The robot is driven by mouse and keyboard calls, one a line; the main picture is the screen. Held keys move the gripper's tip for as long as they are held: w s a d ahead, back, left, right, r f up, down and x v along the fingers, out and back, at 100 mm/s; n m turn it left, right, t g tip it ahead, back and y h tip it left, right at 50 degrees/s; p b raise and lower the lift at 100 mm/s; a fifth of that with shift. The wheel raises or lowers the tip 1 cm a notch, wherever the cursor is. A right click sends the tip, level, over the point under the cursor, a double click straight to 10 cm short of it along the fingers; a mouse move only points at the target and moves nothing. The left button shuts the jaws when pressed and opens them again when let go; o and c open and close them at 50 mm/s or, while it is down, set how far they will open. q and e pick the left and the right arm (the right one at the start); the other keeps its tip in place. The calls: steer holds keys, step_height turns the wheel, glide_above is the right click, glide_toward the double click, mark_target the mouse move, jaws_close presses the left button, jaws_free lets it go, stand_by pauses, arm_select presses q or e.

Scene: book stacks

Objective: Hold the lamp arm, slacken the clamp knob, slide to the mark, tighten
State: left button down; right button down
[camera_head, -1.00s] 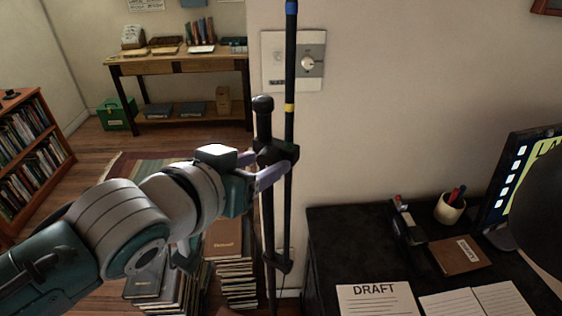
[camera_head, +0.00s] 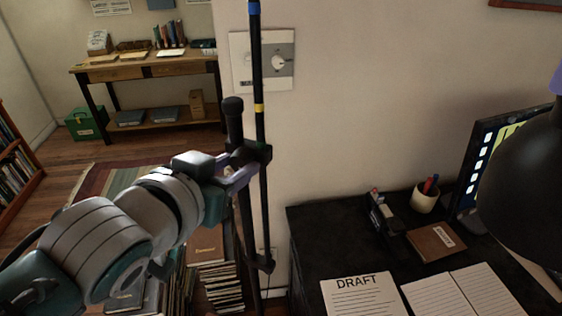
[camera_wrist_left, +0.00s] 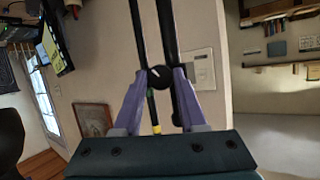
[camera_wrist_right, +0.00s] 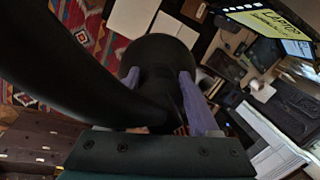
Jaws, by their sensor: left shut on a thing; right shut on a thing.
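My left gripper (camera_head: 245,172) is shut on the clamp knob (camera_wrist_left: 159,77), which sits between its lilac fingers in the left wrist view. The dark clamp (camera_head: 246,154) joins a thick black post (camera_head: 234,120) and a thin black pole (camera_head: 257,60). The pole has a yellow band (camera_head: 259,107) a little above the clamp and a blue band (camera_head: 254,9) near the top of the picture. My right gripper (camera_wrist_right: 184,88) is shut on the black lamp (camera_wrist_right: 158,55); its exact grip is hard to see. The lamp's dark shade (camera_head: 525,180) fills the right of the head view.
A black desk (camera_head: 310,235) at right bears a DRAFT sheet (camera_head: 362,298), an open notebook (camera_head: 465,292), a pen cup (camera_head: 425,197) and a monitor (camera_head: 490,160). Book stacks (camera_head: 215,280) stand on the floor by the post. A wall plate with a dial (camera_head: 262,61) is behind the pole.

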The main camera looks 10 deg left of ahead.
steer(key=shift+r, duration=0.1)
arm_select(q)
steer(key=shift+c, duration=2.3)
jaws_free()
steer(key=shift+s, duration=0.1)
steer(key=v, duration=1.2)
steer(key=shift+r, duration=0.1)
arm_select(e)
steer(key=shift+c, duration=0.2)
jaws_free()
